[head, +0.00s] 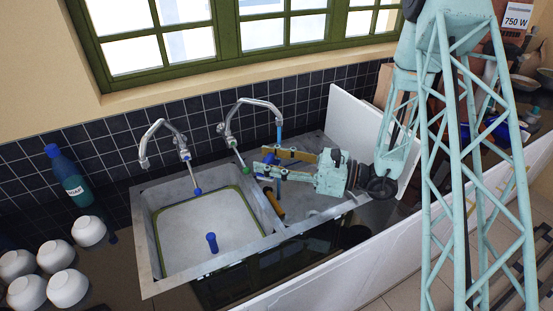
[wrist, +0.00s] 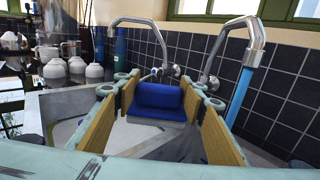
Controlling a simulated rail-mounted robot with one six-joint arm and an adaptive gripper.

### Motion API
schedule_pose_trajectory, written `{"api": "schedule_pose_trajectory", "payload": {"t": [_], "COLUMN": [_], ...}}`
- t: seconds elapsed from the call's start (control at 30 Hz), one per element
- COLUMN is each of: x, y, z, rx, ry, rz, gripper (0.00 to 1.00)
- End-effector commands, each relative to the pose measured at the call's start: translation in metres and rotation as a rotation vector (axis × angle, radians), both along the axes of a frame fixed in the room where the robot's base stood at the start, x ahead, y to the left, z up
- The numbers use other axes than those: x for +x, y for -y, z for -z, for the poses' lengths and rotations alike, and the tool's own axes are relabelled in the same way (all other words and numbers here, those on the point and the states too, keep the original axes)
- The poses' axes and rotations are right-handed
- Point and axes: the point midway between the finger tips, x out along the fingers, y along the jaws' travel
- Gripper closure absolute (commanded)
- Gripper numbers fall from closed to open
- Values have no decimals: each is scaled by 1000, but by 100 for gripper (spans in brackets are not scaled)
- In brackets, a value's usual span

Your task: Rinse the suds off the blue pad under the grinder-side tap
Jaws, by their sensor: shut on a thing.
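The blue pad (wrist: 160,97) sits between the tan-faced fingers of my gripper (wrist: 163,108), which is shut on it. In the head view the pad (head: 270,159) and my gripper (head: 279,163) are over the right part of the sink. A pale strip shows along the pad's lower edge; I cannot tell if it is suds. The grinder-side tap (head: 243,104) arches over this side, and its blue stream (head: 279,131) runs down near my fingers. In the wrist view the stream (wrist: 239,97) passes right of the right finger, apart from the pad's visible face.
A second tap (head: 160,127) hangs over the left basin (head: 150,245), where a blue knobbed thing (head: 211,242) stands. A soap bottle (head: 69,178) and several white bowls (head: 55,256) are at the left. A white panel (head: 352,125) stands behind my wrist.

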Motion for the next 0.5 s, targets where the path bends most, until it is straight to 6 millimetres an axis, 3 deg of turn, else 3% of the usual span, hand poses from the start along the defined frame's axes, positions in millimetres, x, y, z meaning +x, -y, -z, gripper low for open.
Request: {"api": "schedule_pose_trajectory", "payload": {"t": [0.5], "x": [0], "y": [0], "z": [-33], "rx": [0], "ry": [0], "rz": [0], "gripper": [72]}}
